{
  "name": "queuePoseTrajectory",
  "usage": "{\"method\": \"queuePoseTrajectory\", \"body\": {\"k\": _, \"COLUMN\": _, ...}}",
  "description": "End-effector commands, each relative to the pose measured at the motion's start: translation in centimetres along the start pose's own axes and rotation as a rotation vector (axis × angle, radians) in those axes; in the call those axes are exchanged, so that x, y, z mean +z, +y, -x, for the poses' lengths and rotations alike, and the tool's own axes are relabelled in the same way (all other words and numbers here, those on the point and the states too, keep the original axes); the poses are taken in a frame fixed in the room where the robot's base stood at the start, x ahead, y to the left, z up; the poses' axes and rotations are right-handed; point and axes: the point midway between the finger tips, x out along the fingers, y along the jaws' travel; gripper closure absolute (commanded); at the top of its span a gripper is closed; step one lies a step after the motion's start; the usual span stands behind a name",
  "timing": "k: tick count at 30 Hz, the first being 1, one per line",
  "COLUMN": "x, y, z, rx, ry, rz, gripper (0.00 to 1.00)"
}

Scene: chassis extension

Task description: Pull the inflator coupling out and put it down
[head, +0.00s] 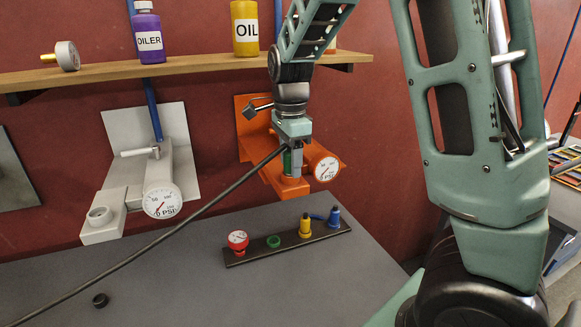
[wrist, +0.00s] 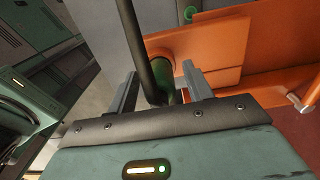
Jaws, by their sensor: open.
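The inflator coupling is a green cylinder (head: 286,161) with a black hose, standing at the front of the orange gauge station (head: 260,128). My gripper (head: 292,163) points down over it, partly hiding it. In the wrist view the open fingers (wrist: 160,72) stand on either side of the coupling (wrist: 164,67) and hose, with gaps visible, so they do not appear closed on it. The coupling's lower end looks seated in the orange socket (head: 291,187), though its exact depth is hidden. The black hose (head: 150,236) runs down to the left across the bench.
A dark rack (head: 288,243) on the grey bench holds a red gauge, a green ring (head: 273,241), and yellow and blue fittings. A white gauge station (head: 158,170) stands left. A shelf (head: 180,74) with bottles is close above. The bench front is mostly clear, except a small black ring (head: 100,300).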

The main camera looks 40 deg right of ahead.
Motion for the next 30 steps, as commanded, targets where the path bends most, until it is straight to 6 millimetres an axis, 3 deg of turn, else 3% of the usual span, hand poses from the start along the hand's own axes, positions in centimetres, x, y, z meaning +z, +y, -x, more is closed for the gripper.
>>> {"method": "queuePoseTrajectory", "body": {"k": 2, "x": 0.0, "y": 0.0, "z": 0.0, "rx": 0.0, "ry": 0.0, "rz": 0.0, "gripper": 0.52}}
{"method": "queuePoseTrajectory", "body": {"k": 7, "x": 0.0, "y": 0.0, "z": 0.0, "rx": 0.0, "ry": 0.0, "rz": 0.0, "gripper": 0.99}}
{"method": "queuePoseTrajectory", "body": {"k": 30, "x": 0.0, "y": 0.0, "z": 2.2, "rx": -0.001, "ry": 0.0, "rz": 0.0, "gripper": 1.0}}
